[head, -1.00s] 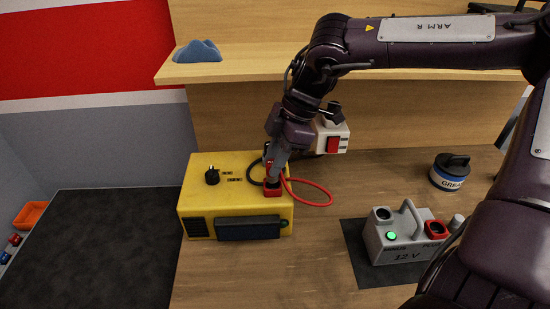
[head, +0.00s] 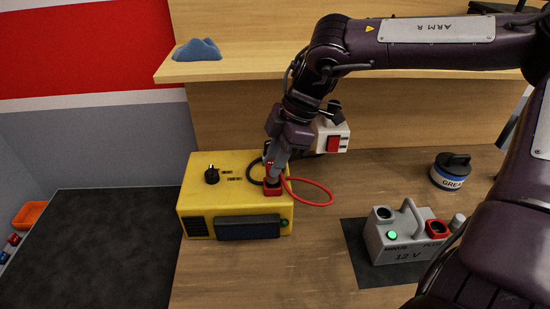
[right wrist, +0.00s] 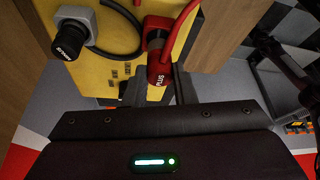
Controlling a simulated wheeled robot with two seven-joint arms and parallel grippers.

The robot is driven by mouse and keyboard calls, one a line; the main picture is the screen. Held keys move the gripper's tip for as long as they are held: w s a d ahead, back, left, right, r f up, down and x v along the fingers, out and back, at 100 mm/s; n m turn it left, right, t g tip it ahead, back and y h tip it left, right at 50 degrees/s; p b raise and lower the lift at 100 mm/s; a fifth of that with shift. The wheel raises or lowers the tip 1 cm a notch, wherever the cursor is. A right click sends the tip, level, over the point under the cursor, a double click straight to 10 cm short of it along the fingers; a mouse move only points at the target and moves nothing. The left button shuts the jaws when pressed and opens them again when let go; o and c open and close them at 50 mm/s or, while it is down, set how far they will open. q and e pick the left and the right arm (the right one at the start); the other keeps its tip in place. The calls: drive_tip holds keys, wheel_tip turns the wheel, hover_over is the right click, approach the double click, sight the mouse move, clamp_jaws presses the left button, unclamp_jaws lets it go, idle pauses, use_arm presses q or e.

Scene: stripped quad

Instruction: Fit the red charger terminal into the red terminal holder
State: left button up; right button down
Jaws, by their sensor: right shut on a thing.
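The red charger terminal (right wrist: 160,68), marked PLUS, is between the fingers of my right gripper (head: 273,178), which is shut on it. The terminal's far end meets the red terminal holder (right wrist: 156,22) on the yellow charger (head: 195,190). In the head view the holder (head: 272,193) sits at the charger's top right edge, right below the fingertips. The terminal looks lined up with the holder and at its mouth or in it; the fingers partly hide how deep it sits. A red cable loops right from the terminal. My left gripper is not in view.
A black terminal (right wrist: 70,40) stands in the grey holder beside the red one. A grey 12 V battery (head: 390,245) on a dark mat, a grease tub (head: 450,172) and free bench top (head: 320,240) lie to the right. A shelf (head: 250,65) is behind my arm.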

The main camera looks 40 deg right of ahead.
drive_tip(key=shift+f+b, duration=0.95)
drive_tip(key=shift+f, duration=0.3)
drive_tip(key=c, duration=1.1)
unclamp_jaws()
drive_tip(key=v, duration=0.8)
drive_tip(key=shift+a+b, duration=0.1)
drive_tip(key=shift+b, duration=0.3)
